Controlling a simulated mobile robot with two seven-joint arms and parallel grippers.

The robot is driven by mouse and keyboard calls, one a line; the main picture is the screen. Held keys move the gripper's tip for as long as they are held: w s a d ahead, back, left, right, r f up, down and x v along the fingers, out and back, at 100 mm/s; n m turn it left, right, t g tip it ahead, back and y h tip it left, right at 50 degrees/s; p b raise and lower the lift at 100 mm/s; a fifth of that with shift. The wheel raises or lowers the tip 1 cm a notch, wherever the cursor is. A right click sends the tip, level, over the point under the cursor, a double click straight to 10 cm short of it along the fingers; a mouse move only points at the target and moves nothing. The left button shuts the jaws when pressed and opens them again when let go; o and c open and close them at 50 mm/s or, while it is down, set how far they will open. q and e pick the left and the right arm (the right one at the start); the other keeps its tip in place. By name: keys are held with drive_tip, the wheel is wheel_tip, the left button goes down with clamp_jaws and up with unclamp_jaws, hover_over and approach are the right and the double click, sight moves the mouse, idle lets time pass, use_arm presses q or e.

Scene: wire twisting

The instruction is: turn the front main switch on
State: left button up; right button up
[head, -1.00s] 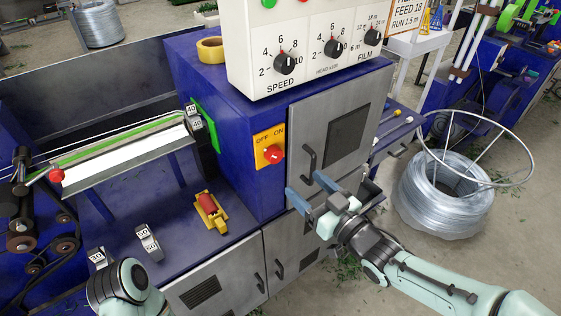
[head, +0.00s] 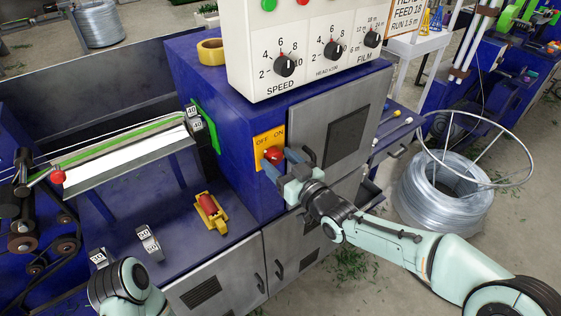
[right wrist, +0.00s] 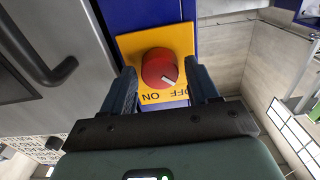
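The front main switch is a red rotary knob (head: 273,155) on a yellow plate (head: 262,139) marked OFF and ON, on the front of the blue machine. In the right wrist view the red knob (right wrist: 160,68) has a white pointer mark, which points toward the lettering near OFF. My right gripper (head: 278,165) is open, with its blue fingers on either side of the knob; contact cannot be told. The right wrist view shows the open fingers (right wrist: 163,88) flanking the knob. My left arm shows at the bottom left of the head view, but its gripper fingers are not visible.
A grey cabinet door (head: 330,125) with a handle is right of the switch. A white control panel (head: 310,45) with black dials overhangs above. A yellow and red tool (head: 211,212) lies on the blue bench. A wire coil (head: 440,195) stands at the right.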

drive_tip(key=c, duration=0.7)
drive_tip(key=shift+m, duration=0.3)
drive_tip(key=m, duration=0.2)
drive_tip(key=shift+m+b, duration=0.3)
drive_tip(key=m, duration=0.2)
drive_tip(key=shift+m, duration=0.4)
drive_tip(key=m+p, duration=0.1)
drive_tip(key=m, duration=0.5)
drive_tip(key=m+p, duration=0.1)
drive_tip(key=m, duration=0.4)
drive_tip(key=shift+m, duration=0.4)
